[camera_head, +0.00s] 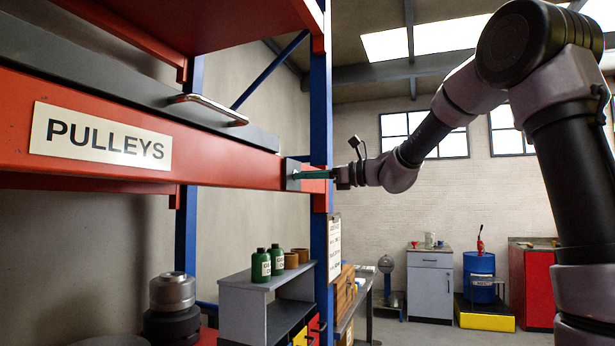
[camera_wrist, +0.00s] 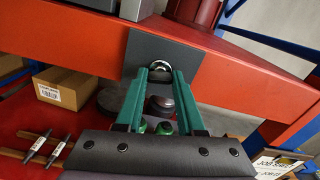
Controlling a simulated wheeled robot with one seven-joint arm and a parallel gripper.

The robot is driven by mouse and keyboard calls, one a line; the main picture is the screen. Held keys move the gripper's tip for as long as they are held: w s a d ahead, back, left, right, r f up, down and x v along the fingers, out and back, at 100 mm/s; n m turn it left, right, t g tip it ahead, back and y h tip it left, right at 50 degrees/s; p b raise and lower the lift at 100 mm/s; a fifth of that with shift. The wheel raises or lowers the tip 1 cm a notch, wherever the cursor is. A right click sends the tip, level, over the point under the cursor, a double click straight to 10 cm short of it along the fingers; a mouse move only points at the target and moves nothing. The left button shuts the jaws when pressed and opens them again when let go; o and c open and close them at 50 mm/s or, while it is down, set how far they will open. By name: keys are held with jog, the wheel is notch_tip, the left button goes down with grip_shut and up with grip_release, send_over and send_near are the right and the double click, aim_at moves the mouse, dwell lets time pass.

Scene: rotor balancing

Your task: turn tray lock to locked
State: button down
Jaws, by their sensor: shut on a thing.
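In the head view the lock plate (camera_head: 291,182) sits at the beam's right end, by the blue post. My gripper (camera_wrist: 160,74) has green fingers, and their tips are closed on the knob. In the head view my gripper (camera_head: 298,174) reaches the plate from the right. The grey tray (camera_head: 120,100) with a metal handle (camera_head: 208,108) rests above the beam. The fingers partly hide the knob, and I cannot tell its lock position.
The blue rack post (camera_head: 319,240) stands close beside my gripper. A red beam labelled PULLEYS (camera_head: 100,137) runs left. Below are a grey shelf unit (camera_head: 250,305) with green bottles (camera_head: 261,266), and a cardboard box (camera_wrist: 62,88). The floor at the right is fairly open.

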jog(key=shift+f+n, duration=0.1)
jog(key=shift+n, duration=7.6)
jog(key=c, duration=0.5)
grip_release()
jog(key=shift+d, duration=0.1)
jog(key=v, duration=1)
jog(key=shift+s+d, duration=0.15)
jog(key=shift+d, duration=0.15)
